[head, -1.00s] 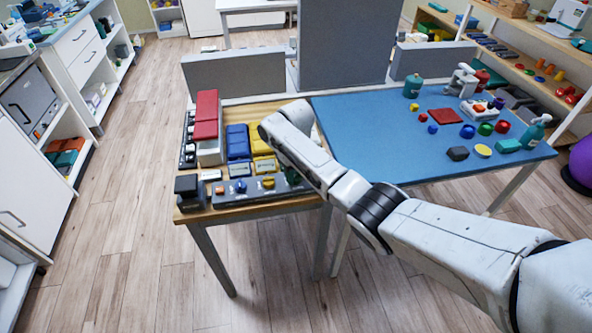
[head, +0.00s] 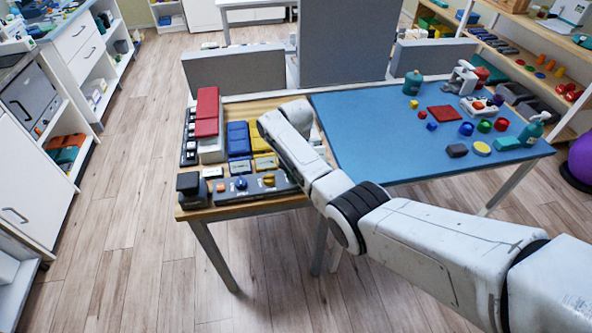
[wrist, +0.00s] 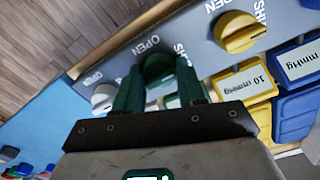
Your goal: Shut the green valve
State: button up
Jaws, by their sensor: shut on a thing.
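The green valve (wrist: 158,66) is a round dark green knob on a grey panel (wrist: 195,48), seen in the wrist view with the word OPEN above it and part of SHUT to its right. My gripper (wrist: 157,78) has its two green fingers on either side of the knob, shut on it. The fingers cover much of the knob, so I cannot tell which way its handle points. In the head view my arm hides the green valve and the gripper; the panel (head: 225,196) shows at the wooden table's front edge.
A yellow valve (wrist: 238,33) and a white valve (wrist: 103,98) flank the green one. A blue valve (head: 241,184) sits further left on the panel. Yellow and blue boxes (head: 238,139) and a red-topped stack (head: 207,112) stand behind. A blue-topped table (head: 365,140) adjoins on the right.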

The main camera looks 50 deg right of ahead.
jog(key=shift+w+r+m, duration=0.1)
jog(key=shift+m, duration=0.2)
jog(key=o, duration=1.1)
jog(key=shift+c, duration=0.2)
notch_tip(320, 180, up, 11)
dwell(0.5)
